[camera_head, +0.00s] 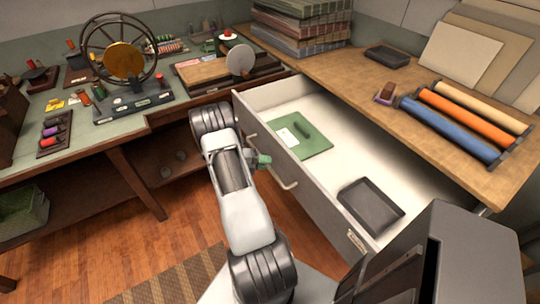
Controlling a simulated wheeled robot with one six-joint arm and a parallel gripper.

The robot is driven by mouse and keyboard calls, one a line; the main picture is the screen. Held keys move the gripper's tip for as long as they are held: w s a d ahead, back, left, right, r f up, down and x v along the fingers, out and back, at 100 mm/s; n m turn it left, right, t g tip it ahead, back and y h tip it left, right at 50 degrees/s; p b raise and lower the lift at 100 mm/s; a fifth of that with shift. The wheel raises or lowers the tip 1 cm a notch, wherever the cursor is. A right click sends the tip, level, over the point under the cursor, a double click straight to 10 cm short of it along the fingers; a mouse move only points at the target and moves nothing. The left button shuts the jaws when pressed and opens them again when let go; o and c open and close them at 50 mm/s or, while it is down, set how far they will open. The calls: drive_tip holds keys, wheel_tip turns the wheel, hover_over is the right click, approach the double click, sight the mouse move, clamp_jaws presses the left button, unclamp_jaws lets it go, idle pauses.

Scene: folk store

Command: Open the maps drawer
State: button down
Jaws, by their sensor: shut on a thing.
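A wide drawer (325,198) with a grey front and white interior stands pulled out from under the wooden counter. A small label (357,240) is on the right part of its front; its text is too small to read. A pale bar handle (288,182) is on the drawer front. My gripper (263,160) is at this handle and shut on it, with my arm reaching up from the bottom. The arm hides part of the grip. Inside the drawer lie a green folder (318,148) with a white tag and a dark shallow tray (371,204).
The counter (375,88) holds blue, orange and tan rolls (452,128), stacked boxes (300,25) and a small dark tray (387,56). A green-topped workbench (90,133) with a large wheel (120,50) stands left.

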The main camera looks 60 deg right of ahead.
drive_tip(key=shift+w+a, duration=0.3)
drive_tip(key=shift+a, duration=0.25)
drive_tip(key=c, duration=1.1)
unclamp_jaws()
drive_tip(key=b+v, duration=0.1)
drive_tip(key=v, duration=1.3)
drive_tip(key=shift+s, duration=0.1)
